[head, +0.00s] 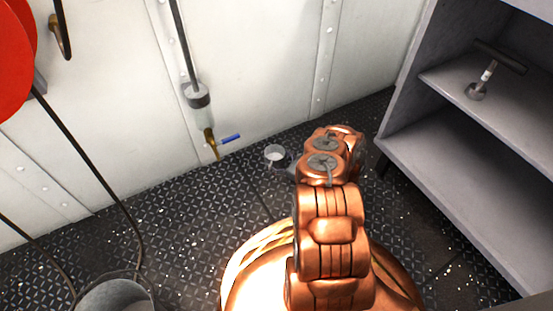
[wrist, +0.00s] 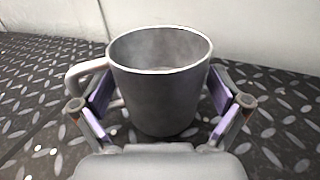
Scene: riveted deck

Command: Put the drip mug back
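A grey metal mug (wrist: 160,85) stands upright in the wrist view, its handle to the left and its mouth open to the top. It also shows in the head view as a small grey cup (head: 275,156) low over the deck, right of the brass tap (head: 210,142). My gripper (wrist: 160,98) is open around the mug, one purple-padded finger on each side. The fingers are very close to its walls; contact is not clear. The handle is partly behind the left finger. In the head view my copper arm hides most of the gripper.
A bucket (head: 115,296) stands front left. A red reel (head: 14,60) hangs on the white wall. The deck between is clear.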

